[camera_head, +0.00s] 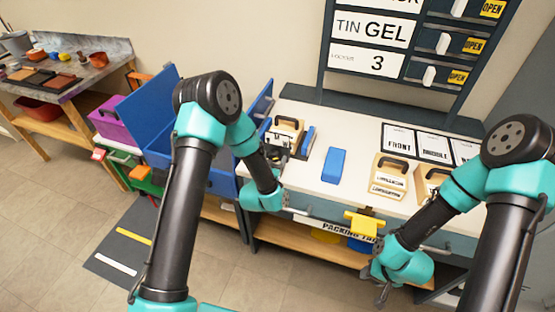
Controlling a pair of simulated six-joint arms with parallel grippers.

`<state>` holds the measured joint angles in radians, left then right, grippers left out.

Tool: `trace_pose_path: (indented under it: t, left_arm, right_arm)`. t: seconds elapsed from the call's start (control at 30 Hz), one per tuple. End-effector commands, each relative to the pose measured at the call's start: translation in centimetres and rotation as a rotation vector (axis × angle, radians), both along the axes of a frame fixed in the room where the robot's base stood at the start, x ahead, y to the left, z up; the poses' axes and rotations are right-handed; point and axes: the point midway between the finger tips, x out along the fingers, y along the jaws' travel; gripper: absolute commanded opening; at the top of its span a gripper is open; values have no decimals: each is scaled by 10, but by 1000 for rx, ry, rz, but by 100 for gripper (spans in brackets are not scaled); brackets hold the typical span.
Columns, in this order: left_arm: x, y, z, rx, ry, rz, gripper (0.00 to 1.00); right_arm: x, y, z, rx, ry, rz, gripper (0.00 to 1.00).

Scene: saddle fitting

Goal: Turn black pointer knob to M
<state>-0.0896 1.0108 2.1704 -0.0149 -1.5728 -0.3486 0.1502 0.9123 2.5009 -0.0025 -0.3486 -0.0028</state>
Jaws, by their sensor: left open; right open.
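My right gripper (381,291) is low in front of the bench, below the yellow bracket (364,222). It is open with nothing seen between its fingers.
The white bench (337,195) carries a blue block (334,165), wooden blocks with dark handles (390,176) and label cards (433,147). A sign board (368,45) with white sliders stands behind. A blue bin (160,120) is at left.

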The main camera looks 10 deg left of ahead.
Motion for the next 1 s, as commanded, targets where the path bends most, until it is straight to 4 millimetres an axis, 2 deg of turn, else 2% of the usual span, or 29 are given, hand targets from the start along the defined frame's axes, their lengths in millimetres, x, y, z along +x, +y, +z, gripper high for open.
trace_pose_path:
  t: [0.27,0.77,1.0]
  left_arm:
    - [1,0,0,0,1,1,72]
    - [1,0,0,0,0,0,25]
    - [1,0,0,-32,5,1,23]
  right_arm:
    - [0,0,0,0,0,0,44]
    - [0,0,0,0,0,0,44]
    - [0,0,0,0,0,0,44]
